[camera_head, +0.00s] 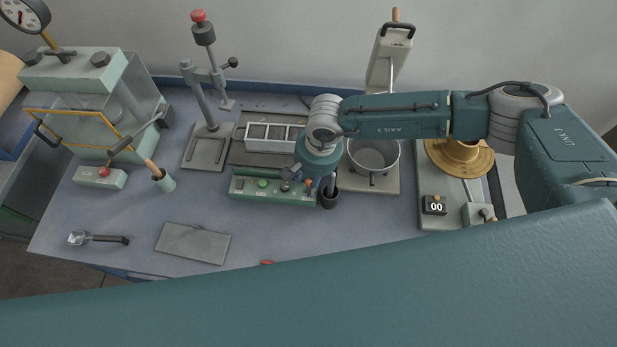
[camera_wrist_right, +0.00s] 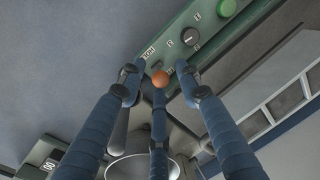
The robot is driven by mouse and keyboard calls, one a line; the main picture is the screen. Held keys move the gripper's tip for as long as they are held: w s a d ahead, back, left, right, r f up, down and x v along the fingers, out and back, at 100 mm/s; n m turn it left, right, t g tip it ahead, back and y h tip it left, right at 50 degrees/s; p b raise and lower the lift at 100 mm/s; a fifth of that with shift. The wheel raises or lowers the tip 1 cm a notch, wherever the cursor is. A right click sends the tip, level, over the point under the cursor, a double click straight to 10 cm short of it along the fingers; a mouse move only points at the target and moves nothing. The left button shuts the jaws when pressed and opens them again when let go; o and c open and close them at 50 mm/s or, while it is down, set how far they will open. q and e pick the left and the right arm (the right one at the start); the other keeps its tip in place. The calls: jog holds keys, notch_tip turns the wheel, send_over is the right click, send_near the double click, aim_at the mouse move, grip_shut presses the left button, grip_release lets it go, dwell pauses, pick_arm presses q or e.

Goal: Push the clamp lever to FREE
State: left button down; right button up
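A green control panel (camera_head: 262,190) lies at the middle of the bench, and its face also shows in the right wrist view (camera_wrist_right: 208,38). A small orange ball knob (camera_wrist_right: 160,79) sits at the panel's end; it looks like the clamp lever's tip, but its shaft and position are hidden. A small label is beside it, too blurred to read surely. My right gripper (camera_head: 318,178) points down over the panel's right end. In the wrist view its blue fingers (camera_wrist_right: 158,80) are spread around the orange knob, with no clear grip on it. My left gripper is out of view.
A light rack (camera_head: 266,138) lies behind the panel. A steel stand (camera_head: 205,150) is to its left. The bench front holds a flat grey plate (camera_head: 193,243).

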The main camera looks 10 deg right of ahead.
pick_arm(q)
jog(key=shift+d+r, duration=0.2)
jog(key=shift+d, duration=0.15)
pick_arm(e)
jog(key=shift+a+f, duration=0.15)
jog(key=shift+f, duration=0.55)
